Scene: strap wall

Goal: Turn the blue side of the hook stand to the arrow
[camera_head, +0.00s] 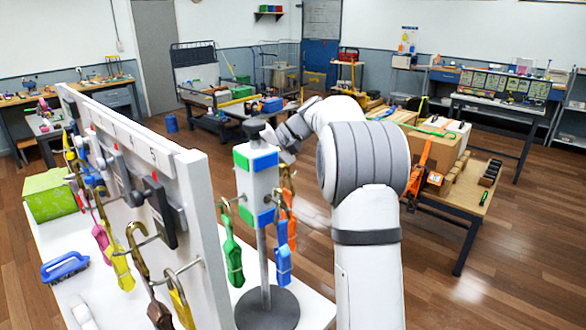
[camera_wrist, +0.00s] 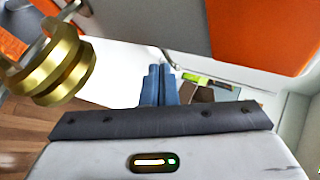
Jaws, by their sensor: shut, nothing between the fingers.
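The hook stand (camera_head: 257,187) is a white block on a grey post above a round dark base (camera_head: 268,312). In the head view its left face has green patches (camera_head: 241,161) and its right face has blue patches (camera_head: 265,162). Hooks on it carry green (camera_head: 233,258), blue (camera_head: 283,264) and orange straps. In the wrist view a pale surface with orange patches (camera_wrist: 262,30) is close, beside a brass-coloured fitting (camera_wrist: 55,72). My gripper (camera_wrist: 159,70) is shut and empty; in the head view it is behind the stand, partly hidden. I cannot make out the arrow.
A white strap wall (camera_head: 205,225) with hooks, hanging clips and straps stands just left of the stand. A blue brush (camera_head: 65,267) and a green box (camera_head: 48,194) lie on the left. A wooden table (camera_head: 470,185) with boxes stands right of my arm.

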